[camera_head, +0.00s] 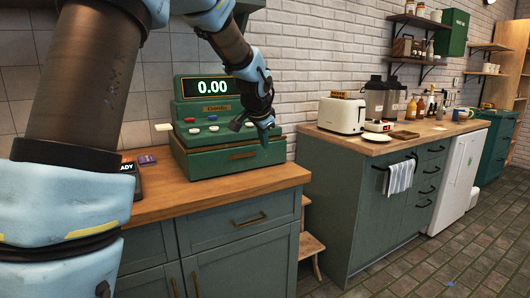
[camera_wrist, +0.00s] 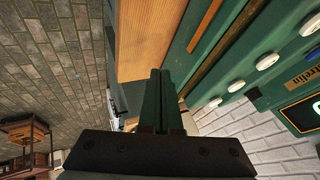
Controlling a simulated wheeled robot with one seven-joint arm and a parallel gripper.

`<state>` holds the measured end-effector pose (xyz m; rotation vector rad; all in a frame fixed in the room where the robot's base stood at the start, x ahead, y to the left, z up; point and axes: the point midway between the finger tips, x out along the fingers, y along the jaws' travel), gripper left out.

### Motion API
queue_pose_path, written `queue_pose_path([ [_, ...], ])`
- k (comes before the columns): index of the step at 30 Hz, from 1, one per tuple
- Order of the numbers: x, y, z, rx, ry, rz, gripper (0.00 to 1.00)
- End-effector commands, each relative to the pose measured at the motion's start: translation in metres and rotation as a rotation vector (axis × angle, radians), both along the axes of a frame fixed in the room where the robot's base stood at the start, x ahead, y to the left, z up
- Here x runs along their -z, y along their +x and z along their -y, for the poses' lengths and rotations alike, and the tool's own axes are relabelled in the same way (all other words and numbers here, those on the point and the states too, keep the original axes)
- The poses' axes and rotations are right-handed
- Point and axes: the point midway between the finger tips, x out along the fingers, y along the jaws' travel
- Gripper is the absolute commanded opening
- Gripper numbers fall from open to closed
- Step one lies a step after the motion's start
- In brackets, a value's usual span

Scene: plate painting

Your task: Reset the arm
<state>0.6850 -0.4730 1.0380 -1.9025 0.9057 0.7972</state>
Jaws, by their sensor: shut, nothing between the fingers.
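My arm (camera_head: 232,45) reaches down from the top of the head view to the green cash register (camera_head: 225,155). My gripper (camera_head: 266,134) hangs in front of the register's right part, close to its front; I cannot tell whether it touches. In the wrist view the two fingers of my gripper (camera_wrist: 160,74) lie together, with nothing between them. The register also shows in the wrist view (camera_wrist: 228,55), with its round buttons and part of its display. Its display (camera_head: 212,87) reads 0.00 in the head view. The register's drawer looks closed.
The register stands on a wooden counter (camera_head: 240,186). A small dark card reader (camera_head: 128,172) is left of it, partly hidden by my arm. On the right counter are a white toaster (camera_head: 341,115), dark urns (camera_head: 376,100) and bottles. A wooden stool (camera_head: 311,245) stands between the cabinets.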

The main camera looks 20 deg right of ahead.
Motion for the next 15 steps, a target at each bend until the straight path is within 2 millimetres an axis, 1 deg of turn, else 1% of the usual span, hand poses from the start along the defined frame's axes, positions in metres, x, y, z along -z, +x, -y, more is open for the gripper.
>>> queue_pose_path([
  [3,-0.008,-0.006,-0.003,0.0,0.001,0.0,0.0],
  [8,-0.011,-0.009,-0.007,-0.004,0.002,-0.003,0.0],
  [10,-0.009,-0.01,-0.016,-0.028,0.0,-0.018,0.0],
  [11,-0.006,-0.011,-0.024,-0.047,-0.002,-0.029,0.0],
  [13,0.003,-0.018,-0.051,-0.114,-0.006,-0.07,0.0],
  [14,0.008,-0.022,-0.066,-0.155,-0.011,-0.095,0.0],
  [15,0.015,-0.03,-0.089,-0.217,-0.016,-0.13,0.0],
])
